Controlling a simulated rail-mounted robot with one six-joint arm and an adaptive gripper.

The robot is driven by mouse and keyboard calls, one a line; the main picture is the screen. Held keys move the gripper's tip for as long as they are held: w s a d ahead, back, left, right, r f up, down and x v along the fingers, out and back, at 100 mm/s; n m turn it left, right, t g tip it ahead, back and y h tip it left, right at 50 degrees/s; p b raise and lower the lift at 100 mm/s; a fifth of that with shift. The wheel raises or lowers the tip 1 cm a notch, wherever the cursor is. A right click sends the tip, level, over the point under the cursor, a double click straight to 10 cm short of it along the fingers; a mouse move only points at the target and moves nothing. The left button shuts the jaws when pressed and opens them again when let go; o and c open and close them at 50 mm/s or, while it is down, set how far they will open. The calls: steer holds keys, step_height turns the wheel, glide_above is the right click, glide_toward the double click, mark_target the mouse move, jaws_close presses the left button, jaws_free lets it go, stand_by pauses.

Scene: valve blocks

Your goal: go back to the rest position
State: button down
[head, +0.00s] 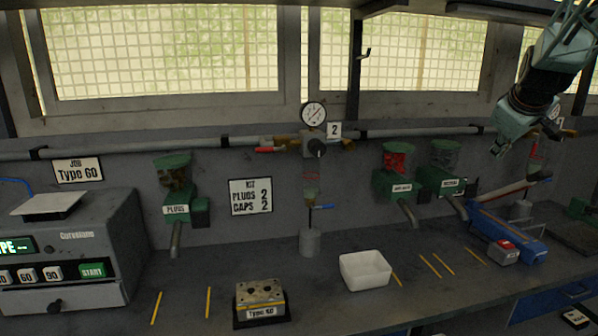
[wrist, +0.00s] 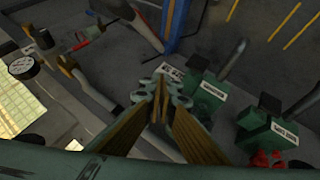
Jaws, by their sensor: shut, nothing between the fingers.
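My gripper (head: 512,124) hangs at the upper right in the head view, in front of the back wall and well above the bench. In the wrist view my gripper (wrist: 161,100) is shut, its fingertips together with nothing between them. The fingers point toward the wall and bench around the green dispensers. One green dispenser (wrist: 205,90) lies just right of the fingertips in that view, and another (wrist: 268,132) is farther right. The gripper touches neither as far as I can see.
A white tray (head: 365,271) and a valve block (head: 260,300) labelled Type 60 stand on the bench. Two green dispensers (head: 398,180) hang left of my gripper. A pressure gauge (head: 313,114) and pipe (head: 400,133) run along the wall. A grey machine (head: 70,250) stands left.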

steer(key=s+a+r+y, duration=0.1)
steer(key=s+a, duration=0.5)
steer(key=a, duration=0.4)
steer(key=s+a+m+g+y, duration=0.1)
steer(key=s+a, duration=0.6)
steer(key=a, duration=0.2)
steer(key=s+a+r+y, duration=0.1)
steer(key=s+a, duration=0.5)
steer(key=a, duration=0.4)
steer(key=s+a+f+g, duration=0.1)
steer(key=s+a+f, duration=0.2)
steer(key=s, duration=0.7)
steer(key=s+a+f+m+g+y, duration=0.1)
steer(key=s+a+f, duration=0.2)
steer(key=s+a, duration=0.4)
steer(key=s+a+f+m, duration=0.1)
steer(key=s+a+f, duration=0.2)
steer(key=s, duration=1.2)
steer(key=a, duration=0.3)
steer(key=shift+g+p, duration=0.3)
steer(key=shift+g, duration=0.1)
